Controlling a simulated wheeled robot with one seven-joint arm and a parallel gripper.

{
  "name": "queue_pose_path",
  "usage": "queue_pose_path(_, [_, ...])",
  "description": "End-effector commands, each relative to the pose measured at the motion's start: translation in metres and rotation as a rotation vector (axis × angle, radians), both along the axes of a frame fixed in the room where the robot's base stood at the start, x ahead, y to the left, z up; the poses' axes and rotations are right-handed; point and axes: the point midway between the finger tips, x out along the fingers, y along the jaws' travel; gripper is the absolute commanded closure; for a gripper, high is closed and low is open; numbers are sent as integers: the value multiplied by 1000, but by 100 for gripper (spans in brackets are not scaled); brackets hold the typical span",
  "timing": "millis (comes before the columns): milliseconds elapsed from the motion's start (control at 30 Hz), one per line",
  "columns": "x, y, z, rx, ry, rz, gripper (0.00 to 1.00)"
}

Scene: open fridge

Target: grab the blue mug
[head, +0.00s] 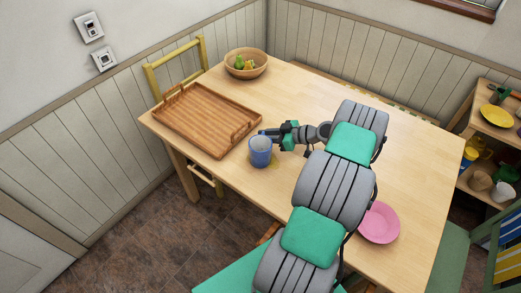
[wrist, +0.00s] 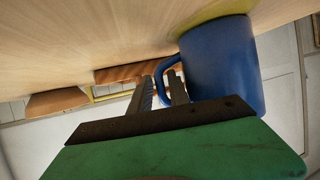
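The blue mug (head: 260,152) stands upright on a yellow coaster-like patch (head: 274,164) near the table's front left edge. In the wrist view, which is upside down, the mug (wrist: 222,65) is at the right with its handle pointing left. My gripper (head: 271,133) is beside the mug, low over the table. In the wrist view my gripper's fingers (wrist: 160,88) are apart. The handle's outer bar lies between them, with one finger appearing inside the handle loop. I see no firm grip on it.
A wooden tray (head: 192,112) lies left of the mug. A bowl of fruit (head: 246,64) stands at the back, and a pink plate (head: 379,223) lies to the right. A yellow chair (head: 176,67) is behind the table. The table's (head: 318,94) back middle is clear.

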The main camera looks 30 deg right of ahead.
Motion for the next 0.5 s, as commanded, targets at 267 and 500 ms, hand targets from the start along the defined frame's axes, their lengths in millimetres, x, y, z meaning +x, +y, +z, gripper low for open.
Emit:
queue_pose_path(267, [0,1,0,0,0,2,89])
queue_pose_path(500, [0,1,0,0,0,3,100])
